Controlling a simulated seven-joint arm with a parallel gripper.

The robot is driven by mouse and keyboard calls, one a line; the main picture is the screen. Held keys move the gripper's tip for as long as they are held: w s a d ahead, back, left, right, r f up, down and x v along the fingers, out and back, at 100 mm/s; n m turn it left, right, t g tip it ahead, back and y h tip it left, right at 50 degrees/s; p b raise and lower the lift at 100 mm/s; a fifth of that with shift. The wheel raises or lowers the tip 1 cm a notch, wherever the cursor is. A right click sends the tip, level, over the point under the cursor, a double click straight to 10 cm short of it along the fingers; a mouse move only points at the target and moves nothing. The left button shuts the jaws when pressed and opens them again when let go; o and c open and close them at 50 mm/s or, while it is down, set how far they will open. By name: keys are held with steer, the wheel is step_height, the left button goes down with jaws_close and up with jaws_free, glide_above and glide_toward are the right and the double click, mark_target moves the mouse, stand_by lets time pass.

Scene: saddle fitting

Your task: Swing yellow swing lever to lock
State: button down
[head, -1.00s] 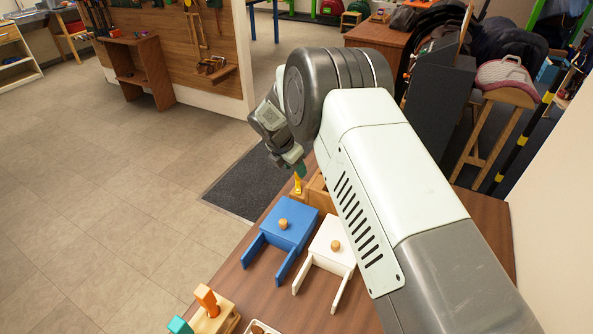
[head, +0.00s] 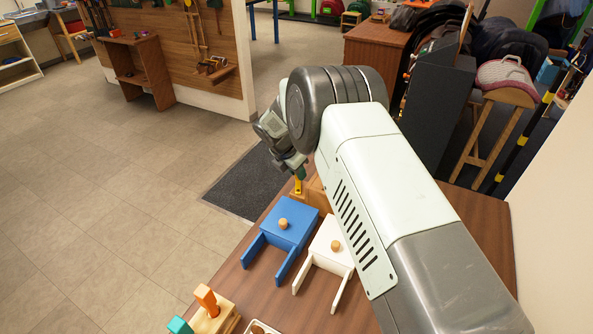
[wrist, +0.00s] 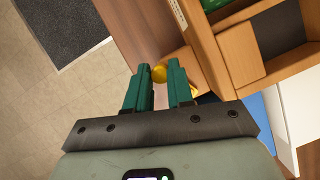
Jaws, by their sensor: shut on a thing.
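The yellow swing lever (head: 298,186) stands at the wooden fixture near the table's far end, partly hidden under my gripper (head: 299,173). In the wrist view, its round yellow knob (wrist: 159,73) sits between the teal fingertips of my gripper (wrist: 158,75). The fingers are shut on the lever. Another yellow bit shows past the right finger, by the wooden fixture (wrist: 215,65). My arm hides much of the fixture in the head view, and I cannot tell the lever's exact angle.
A blue piece (head: 282,224) and a white piece (head: 333,245), each with a wooden knob and two prongs, lie on the brown table (head: 235,287). A wooden block with orange and teal parts (head: 208,305) stands at the near left edge. A dark mat (head: 245,187) lies on the floor.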

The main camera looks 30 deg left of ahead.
steer(key=m, duration=0.1)
steer(key=d+m+h, duration=0.1)
steer(key=m, duration=0.2)
steer(key=shift+w+d+g, duration=0.2)
steer(key=shift+w+g, duration=0.05)
steer(key=shift+g, duration=0.15)
steer(key=c, duration=1)
jaws_free()
